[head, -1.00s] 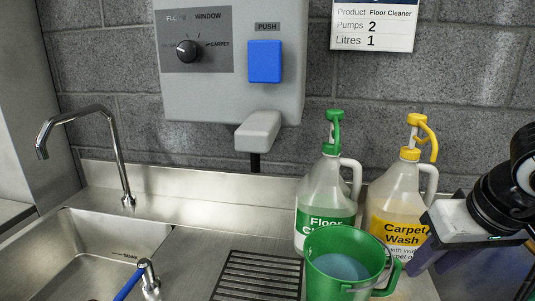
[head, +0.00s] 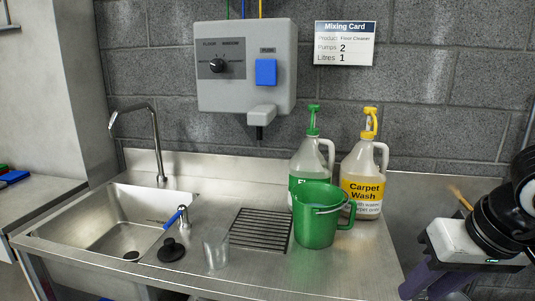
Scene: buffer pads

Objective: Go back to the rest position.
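My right gripper (head: 432,280) is at the lower right, pointing down, with a white body and two purple fingers that stand apart. Nothing shows between them, though their tips run to the picture's lower edge. A green jug (head: 315,222) stands upright on the steel counter to the left of this gripper, well apart from it. Behind the jug are a green-capped floor cleaner bottle (head: 311,158) and a yellow-capped Carpet Wash bottle (head: 360,180), both upright. My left gripper is not in view.
The steel counter (head: 270,268) holds a sink (head: 120,225) with a tap, a drain grille (head: 262,231), a clear glass (head: 215,253) and a black plug (head: 171,250). A grey dispenser (head: 246,85) and a mixing card (head: 345,43) hang on the wall. A wooden stick (head: 460,197) shows behind my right gripper.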

